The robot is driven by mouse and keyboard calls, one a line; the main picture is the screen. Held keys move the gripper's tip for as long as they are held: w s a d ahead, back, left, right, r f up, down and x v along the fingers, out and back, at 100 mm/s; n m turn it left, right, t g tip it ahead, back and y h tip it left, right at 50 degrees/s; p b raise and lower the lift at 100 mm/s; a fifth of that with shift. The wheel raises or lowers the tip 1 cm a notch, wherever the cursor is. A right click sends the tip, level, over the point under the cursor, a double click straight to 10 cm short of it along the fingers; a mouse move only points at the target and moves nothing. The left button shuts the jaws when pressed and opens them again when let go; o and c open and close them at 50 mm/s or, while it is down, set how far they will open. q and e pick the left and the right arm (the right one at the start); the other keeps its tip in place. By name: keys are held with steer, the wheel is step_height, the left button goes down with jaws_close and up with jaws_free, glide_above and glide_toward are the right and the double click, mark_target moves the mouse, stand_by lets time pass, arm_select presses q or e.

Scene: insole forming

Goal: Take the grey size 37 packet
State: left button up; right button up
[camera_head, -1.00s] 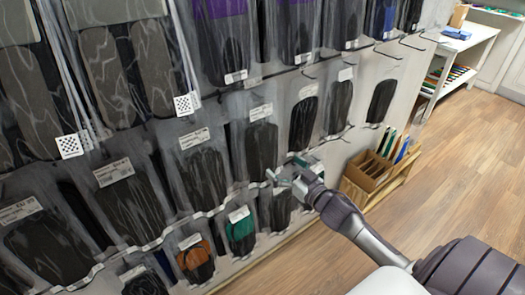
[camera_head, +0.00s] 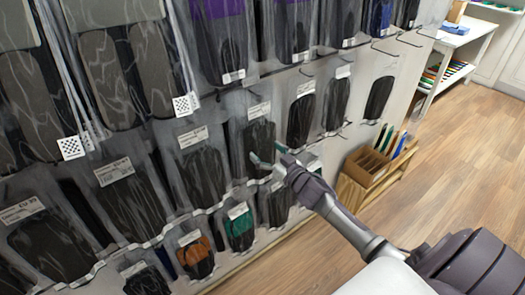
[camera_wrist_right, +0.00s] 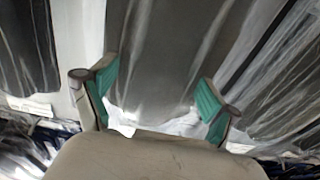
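Grey insole packets hang in a sloping row on the wall rack. One grey packet (camera_head: 260,135) is directly in front of my right gripper (camera_head: 268,154); its size label is too small to read. My right gripper's fingers are spread apart at that packet's lower part. In the right wrist view, the green-padded fingers (camera_wrist_right: 158,88) stand open, with a grey packet surface (camera_wrist_right: 165,45) behind and between them. I cannot tell whether they touch it. Neighbouring grey packets (camera_head: 202,172) and (camera_head: 302,118) hang on either side. My left gripper is not in view.
A lower row holds packets with orange (camera_head: 195,253) and green (camera_head: 239,230) insoles. Larger packets hang above on hooks. Wooden floor (camera_head: 460,140) is open at right.

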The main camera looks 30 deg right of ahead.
steer(key=c, duration=0.5)
steer(key=shift+c, duration=0.6)
steer(key=shift+r, duration=0.1)
